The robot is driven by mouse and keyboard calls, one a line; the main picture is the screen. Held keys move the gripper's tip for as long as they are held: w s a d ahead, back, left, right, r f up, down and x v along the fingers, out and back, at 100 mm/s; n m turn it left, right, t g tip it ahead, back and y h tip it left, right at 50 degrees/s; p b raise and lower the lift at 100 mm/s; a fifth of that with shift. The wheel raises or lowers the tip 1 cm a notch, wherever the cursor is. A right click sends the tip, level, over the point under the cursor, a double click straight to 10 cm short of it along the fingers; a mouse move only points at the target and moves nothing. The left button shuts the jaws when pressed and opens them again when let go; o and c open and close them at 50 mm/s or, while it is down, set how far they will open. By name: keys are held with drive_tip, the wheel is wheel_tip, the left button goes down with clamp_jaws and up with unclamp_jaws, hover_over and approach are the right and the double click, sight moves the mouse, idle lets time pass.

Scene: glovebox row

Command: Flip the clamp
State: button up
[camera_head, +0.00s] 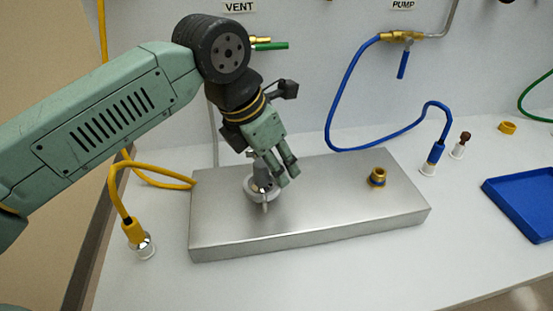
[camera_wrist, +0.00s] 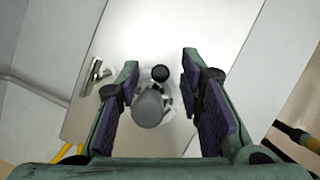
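The clamp (camera_head: 264,196) sits low around a grey upright post near the left end of a steel block (camera_head: 320,225). In the wrist view, part of a pale ring (camera_wrist: 171,104) shows behind a round grey post end (camera_wrist: 148,108) and a black knob (camera_wrist: 160,73). A small metal piece (camera_wrist: 92,76) lies left of my fingers. My gripper (camera_head: 289,180) points down beside the post. In the wrist view, my gripper (camera_wrist: 160,80) is open, with a finger on either side of the post and knob. Whether a finger touches them cannot be told. My gripper hides part of the post.
A brass fitting (camera_head: 377,178) stands on the block's right part. A yellow hose (camera_head: 119,190) ends in a connector left of the block. A blue hose (camera_head: 335,115) loops behind it to a connector at right. A blue tray (camera_head: 525,200) lies far right. The table front is clear.

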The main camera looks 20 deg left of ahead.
drive_tip(key=shift+c, duration=0.5)
clamp_jaws()
drive_tip(key=m+b, duration=0.1)
drive_tip(key=d+m+g+h, duration=0.1)
drive_tip(key=m, duration=0.1)
drive_tip(key=shift+s+d+f+b, duration=0.1)
drive_tip(key=shift+d+b, duration=0.05)
drive_tip(key=shift+b, duration=0.25)
drive_tip(key=m, duration=0.2)
drive_tip(key=d+m+g+b, duration=0.1)
drive_tip(key=m, duration=0.1)
drive_tip(key=shift+s+h, duration=0.4)
drive_tip(key=m, duration=0.1)
drive_tip(key=s+d+m+g+b, duration=0.1)
drive_tip(key=m, duration=0.1)
drive_tip(key=shift+m+g, duration=0.3)
drive_tip(key=shift+s+d+m+g, duration=0.1)
drive_tip(key=shift+s+m+g, duration=0.2)
drive_tip(key=shift+m, duration=0.55)
drive_tip(key=shift+s+d+m+g, duration=0.1)
drive_tip(key=shift+s+m+g, duration=0.2)
drive_tip(key=shift+m, duration=0.55)
